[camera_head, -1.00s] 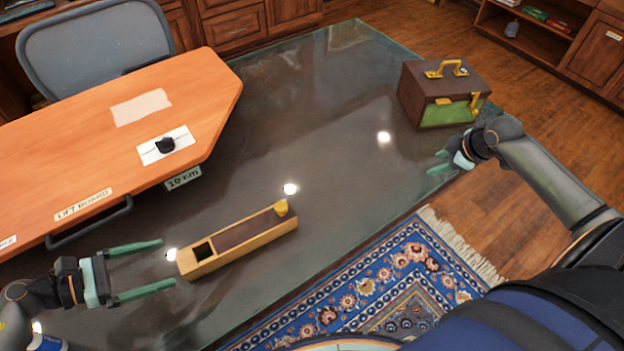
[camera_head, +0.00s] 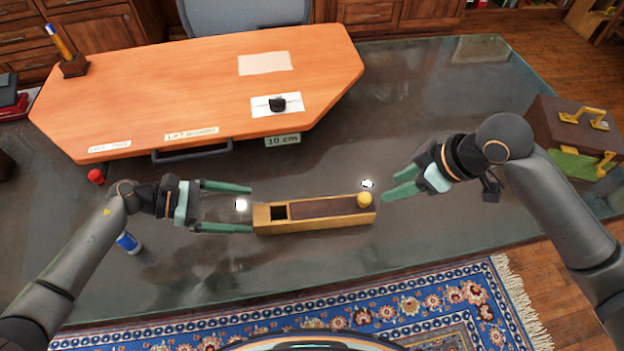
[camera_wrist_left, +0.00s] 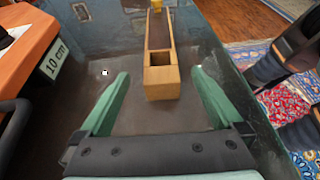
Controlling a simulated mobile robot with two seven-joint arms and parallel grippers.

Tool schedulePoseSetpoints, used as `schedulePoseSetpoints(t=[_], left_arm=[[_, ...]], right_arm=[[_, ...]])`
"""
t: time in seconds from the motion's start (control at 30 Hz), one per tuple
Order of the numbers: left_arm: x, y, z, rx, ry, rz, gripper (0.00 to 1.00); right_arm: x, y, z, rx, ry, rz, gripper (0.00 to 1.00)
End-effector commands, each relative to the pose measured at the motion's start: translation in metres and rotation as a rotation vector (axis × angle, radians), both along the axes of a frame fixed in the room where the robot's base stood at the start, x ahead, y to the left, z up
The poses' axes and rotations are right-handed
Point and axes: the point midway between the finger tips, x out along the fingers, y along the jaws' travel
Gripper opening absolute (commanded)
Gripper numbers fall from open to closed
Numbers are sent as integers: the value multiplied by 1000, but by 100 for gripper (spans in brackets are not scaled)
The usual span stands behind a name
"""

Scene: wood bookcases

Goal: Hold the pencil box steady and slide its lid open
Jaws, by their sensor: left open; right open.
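The pencil box (camera_head: 313,223) is a long light-wood box lying on the dark glass-topped table. Its dark lid (camera_head: 325,207) covers most of the top and has a yellow knob (camera_head: 364,200) at the right end. A square opening shows at the left end. My left gripper (camera_head: 251,209) is open, its fingers pointing at the box's left end. In the left wrist view the box (camera_wrist_left: 161,83) lies ahead, between and just beyond the fingertips (camera_wrist_left: 159,83). My right gripper (camera_head: 384,189) is open and empty, just right of the knob, apart from it.
An orange lift board (camera_head: 200,85) with a handle (camera_head: 192,152) stands behind the box. A brown case (camera_head: 575,130) with yellow handles is at the far right. A blue can (camera_head: 128,243) stands near my left forearm. A patterned rug (camera_head: 430,300) lies in front.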

Motion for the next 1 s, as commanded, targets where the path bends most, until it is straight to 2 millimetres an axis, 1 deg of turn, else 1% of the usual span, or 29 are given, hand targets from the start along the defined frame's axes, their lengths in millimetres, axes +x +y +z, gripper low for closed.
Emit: schedulePoseSetpoints(t=[0.3, 0.53, 0.7, 1.0], left_arm=[[5, -56, -22, -5, 2, -2, 100], [9, -90, -36, -3, 1, -1, 100], [10, -103, -42, -2, 1, -2, 100], [10, -106, -44, 0, 0, -2, 100]], right_arm=[[0, 0, 0, 1, -1, -1, 50], [1, -1, 0, 1, -1, -1, 50], [1, -1, 0, 1, -1, -1, 50], [1, -1, 0, 1, -1, -1, 50]])
